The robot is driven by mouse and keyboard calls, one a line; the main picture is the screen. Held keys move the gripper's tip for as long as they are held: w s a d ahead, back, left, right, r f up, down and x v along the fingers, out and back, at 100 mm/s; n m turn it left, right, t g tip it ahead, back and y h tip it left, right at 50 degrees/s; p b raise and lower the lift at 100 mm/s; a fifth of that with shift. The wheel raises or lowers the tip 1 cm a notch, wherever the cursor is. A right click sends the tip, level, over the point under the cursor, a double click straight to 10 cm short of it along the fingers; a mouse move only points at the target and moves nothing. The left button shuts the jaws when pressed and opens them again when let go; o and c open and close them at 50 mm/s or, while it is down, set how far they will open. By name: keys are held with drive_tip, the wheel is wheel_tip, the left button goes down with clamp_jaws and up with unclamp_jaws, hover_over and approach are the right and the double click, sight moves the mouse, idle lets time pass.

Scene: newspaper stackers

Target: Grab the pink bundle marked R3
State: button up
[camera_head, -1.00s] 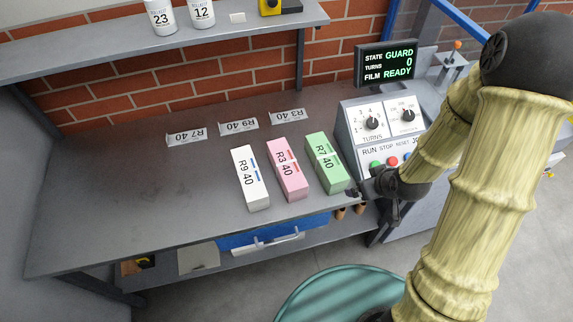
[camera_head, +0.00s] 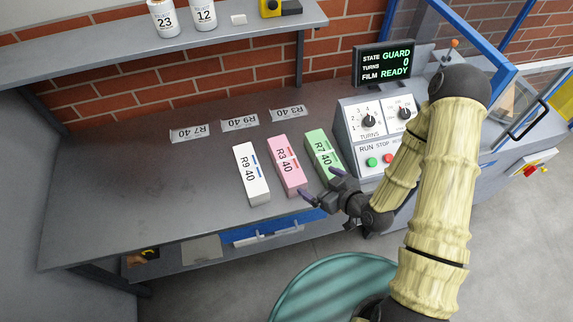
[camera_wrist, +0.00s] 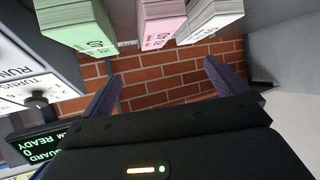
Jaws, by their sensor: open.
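The pink bundle marked R3 40 (camera_head: 287,167) lies on the grey table between a white bundle marked R9 40 (camera_head: 251,174) and a green bundle marked R7 40 (camera_head: 321,158). My gripper (camera_head: 322,184) is open and empty, near the front ends of the pink and green bundles. Its fingers partly cover the front of the green bundle. In the wrist view the pink bundle (camera_wrist: 160,22) is at the top, between the green (camera_wrist: 80,25) and white (camera_wrist: 212,18) ones. Both fingers (camera_wrist: 160,85) are spread apart, with no bundle between them.
A control box (camera_head: 374,132) with knobs and buttons stands right of the green bundle. A status display (camera_head: 385,66) is behind it. Several grey labels (camera_head: 239,123) lie behind the bundles. The left of the table (camera_head: 110,200) is clear. A shelf (camera_head: 120,50) holds canisters above.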

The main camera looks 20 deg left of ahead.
sight(287, 163)
drive_tip(key=b+x, duration=0.4)
drive_tip(key=b, duration=0.4)
drive_tip(key=shift+w+a+f+b, duration=0.15)
drive_tip(key=shift+f+b, duration=0.1)
drive_tip(key=shift+b, duration=0.15)
drive_tip(key=shift+a+f+b, duration=0.1)
drive_tip(key=shift+a+b, duration=0.05)
drive_tip(key=shift+b, duration=0.7)
drive_tip(key=b+x, duration=0.1)
drive_tip(key=x, duration=0.6)
drive_tip(key=shift+w+a, duration=0.15)
